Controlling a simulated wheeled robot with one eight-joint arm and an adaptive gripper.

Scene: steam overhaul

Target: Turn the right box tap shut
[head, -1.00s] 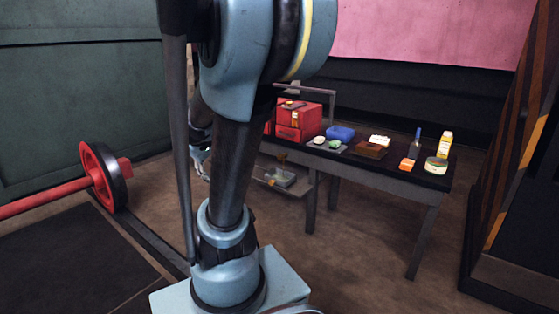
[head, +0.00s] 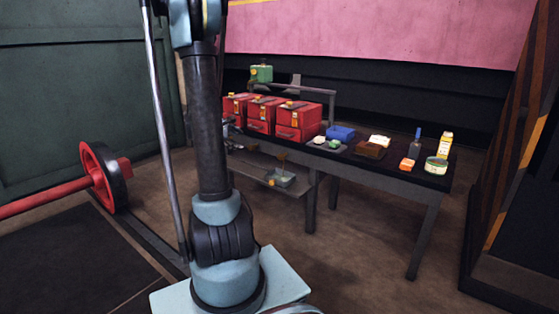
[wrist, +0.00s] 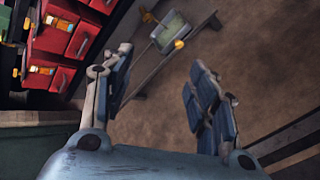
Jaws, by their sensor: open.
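I cannot tell for sure which fitting is the right box tap. In the wrist view, a grey-green box (wrist: 170,32) with small yellow knobs lies beyond and between my fingertips. The lower yellow knob (wrist: 180,44) is on its right side. In the head view, what looks like the same box (head: 281,178) sits on the low shelf under the table. My gripper (wrist: 162,85) is open and empty, its blue-padded fingers spread wide and apart from the box. In the head view my arm hides most or all of the gripper.
Red boxes (head: 298,120) with brass-coloured fittings stand on the table (head: 395,176). A small green box (head: 262,73) with a yellow fitting is behind them. Bottles and tins (head: 437,166) stand at the table's right end. A red wheel axle (head: 50,200) is at the left. Floor is open before the table.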

